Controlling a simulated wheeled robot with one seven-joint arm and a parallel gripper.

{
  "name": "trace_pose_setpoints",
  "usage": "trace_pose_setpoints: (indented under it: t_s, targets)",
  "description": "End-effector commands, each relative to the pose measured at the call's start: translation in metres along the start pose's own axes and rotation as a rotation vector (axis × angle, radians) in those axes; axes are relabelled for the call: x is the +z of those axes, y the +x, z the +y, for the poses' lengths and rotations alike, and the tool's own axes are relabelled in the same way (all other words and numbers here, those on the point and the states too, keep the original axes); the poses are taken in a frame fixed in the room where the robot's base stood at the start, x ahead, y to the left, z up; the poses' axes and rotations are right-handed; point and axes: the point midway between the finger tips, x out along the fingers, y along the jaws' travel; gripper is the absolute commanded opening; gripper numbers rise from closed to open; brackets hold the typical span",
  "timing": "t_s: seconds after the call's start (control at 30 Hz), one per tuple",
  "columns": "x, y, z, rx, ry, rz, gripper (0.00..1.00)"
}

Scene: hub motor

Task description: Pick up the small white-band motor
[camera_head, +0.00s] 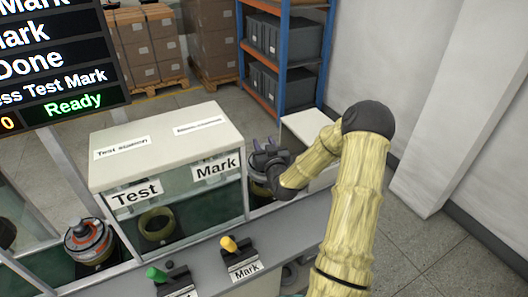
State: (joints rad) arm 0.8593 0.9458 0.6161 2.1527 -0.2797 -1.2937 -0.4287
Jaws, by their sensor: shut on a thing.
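My gripper (268,158) is at the right end of the test station, between the station and a white-topped box. It is shut on a small motor (258,186), of which a dark body and a pale band show below the fingers. The gripper and the station's edge hide much of this motor, and I cannot tell whether it is clear of the surface under it. Another motor (88,241), with an orange-red band, sits at the left of the station.
The test station (170,140) has "Test" and "Mark" labels and a ring-shaped fixture (157,224) inside. The white-topped box (308,128) is close behind my wrist. A screen hangs upper left.

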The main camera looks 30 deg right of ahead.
Motion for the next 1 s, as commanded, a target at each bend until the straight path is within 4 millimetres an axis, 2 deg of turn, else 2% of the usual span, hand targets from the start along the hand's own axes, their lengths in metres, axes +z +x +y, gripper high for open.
trace_pose_setpoints:
  t_s: [0.03, 0.1, 0.4, 0.57, 1.0]
  targets:
    - [-0.012, 0.001, -0.001, -0.001, -0.005, 0.012, 0.0]
    - [-0.023, 0.001, -0.001, 0.0, -0.005, 0.012, 0.0]
    - [-0.057, 0.001, -0.001, 0.0, -0.004, 0.01, 0.0]
    - [-0.063, 0.001, -0.001, 0.0, -0.002, 0.008, 0.0]
    - [-0.063, 0.001, 0.0, 0.0, -0.002, 0.008, 0.0]
